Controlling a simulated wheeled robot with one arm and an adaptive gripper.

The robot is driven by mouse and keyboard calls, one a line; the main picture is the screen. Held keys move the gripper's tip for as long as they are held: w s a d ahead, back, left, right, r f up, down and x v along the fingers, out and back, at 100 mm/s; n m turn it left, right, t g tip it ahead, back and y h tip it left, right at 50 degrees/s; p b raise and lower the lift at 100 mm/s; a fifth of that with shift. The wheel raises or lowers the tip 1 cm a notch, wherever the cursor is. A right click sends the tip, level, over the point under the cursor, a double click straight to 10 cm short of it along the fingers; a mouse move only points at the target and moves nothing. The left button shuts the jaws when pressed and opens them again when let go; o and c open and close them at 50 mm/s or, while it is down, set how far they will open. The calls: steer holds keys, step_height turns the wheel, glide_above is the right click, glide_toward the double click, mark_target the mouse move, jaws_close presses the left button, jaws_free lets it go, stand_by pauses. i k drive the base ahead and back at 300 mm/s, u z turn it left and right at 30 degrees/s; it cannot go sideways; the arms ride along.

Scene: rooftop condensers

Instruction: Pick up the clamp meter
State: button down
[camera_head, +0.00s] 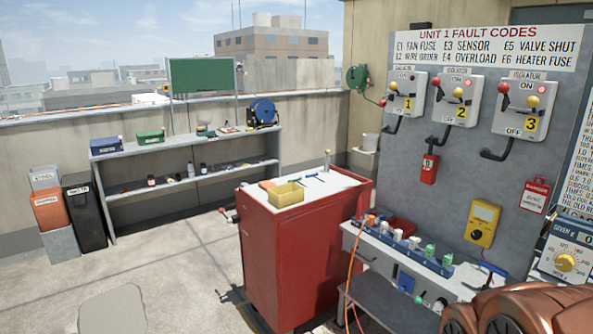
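A yellow handheld meter (483,222) with a pale display and a dark dial is on the grey panel at the right, above the white bench. It is the thing that looks most like the clamp meter, but I cannot make out clamp jaws on it. A glossy copper-brown part at the bottom right corner looks like part of my own arm. My gripper's fingers are not in view, so I cannot tell what it holds.
The white bench (375,240) below the panel holds a blue rack (405,247) with small parts. A red cabinet (290,255) with a yellow bin (286,194) stands left of it. Isolator switches (458,98) project from the panel. Open floor (170,270) lies at the left.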

mark_target(428, 175)
steer(key=u, duration=0.35)
steer(key=i, duration=1.65)
steer(key=u, duration=0.15)
